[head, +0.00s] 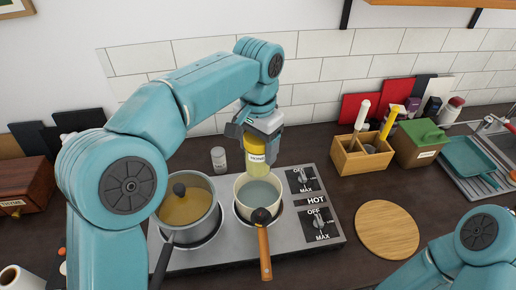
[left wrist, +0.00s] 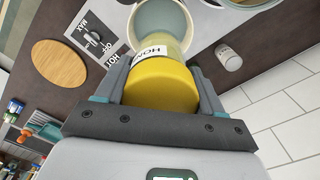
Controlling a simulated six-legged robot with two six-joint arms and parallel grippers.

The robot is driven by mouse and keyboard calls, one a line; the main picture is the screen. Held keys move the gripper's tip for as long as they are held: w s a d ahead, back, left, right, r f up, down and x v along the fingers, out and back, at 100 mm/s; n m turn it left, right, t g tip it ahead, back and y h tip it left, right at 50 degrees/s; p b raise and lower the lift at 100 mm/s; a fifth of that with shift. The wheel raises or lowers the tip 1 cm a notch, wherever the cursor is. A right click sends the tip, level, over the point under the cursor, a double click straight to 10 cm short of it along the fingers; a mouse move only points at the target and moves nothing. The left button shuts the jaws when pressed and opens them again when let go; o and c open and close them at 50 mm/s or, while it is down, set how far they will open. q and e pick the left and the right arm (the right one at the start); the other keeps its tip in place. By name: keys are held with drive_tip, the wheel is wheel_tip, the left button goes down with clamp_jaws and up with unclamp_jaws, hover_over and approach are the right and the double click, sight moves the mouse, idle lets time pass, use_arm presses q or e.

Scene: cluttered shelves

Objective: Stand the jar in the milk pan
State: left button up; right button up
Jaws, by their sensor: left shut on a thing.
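The jar (head: 256,163), yellow with a white label, is upright in my left gripper (head: 260,130), whose fingers are shut around its upper part. In the left wrist view the jar's yellow lid (left wrist: 160,88) fills the space between the fingers. The milk pan (head: 242,207) is cream-coloured with a grey-blue inside and a wooden handle towards me. It stands on the hob's right side, and its rim also shows in the left wrist view (left wrist: 131,30). The jar's lower end overlaps the pan's far side; I cannot tell its height above the bottom. My right gripper is out of view.
A lidded pot (head: 186,225) stands left of the pan on the hob (head: 318,258). A small glass shaker (head: 219,159) stands behind them. A round wooden board (head: 387,229) lies to the right. A wooden utensil box (head: 360,160) and green-lidded box (head: 418,143) stand farther back.

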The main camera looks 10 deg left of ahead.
sight(258, 157)
use_arm(q)
wheel_tip(258, 157, down, 15)
drive_tip(key=shift+f, duration=0.1)
idle(0.5)
drive_tip(key=shift+f, duration=0.1)
drive_tip(key=o, duration=1.6)
wheel_tip(258, 157, up, 11)
drive_tip(key=shift+r, duration=0.6)
drive_tip(key=shift+s, duration=0.1)
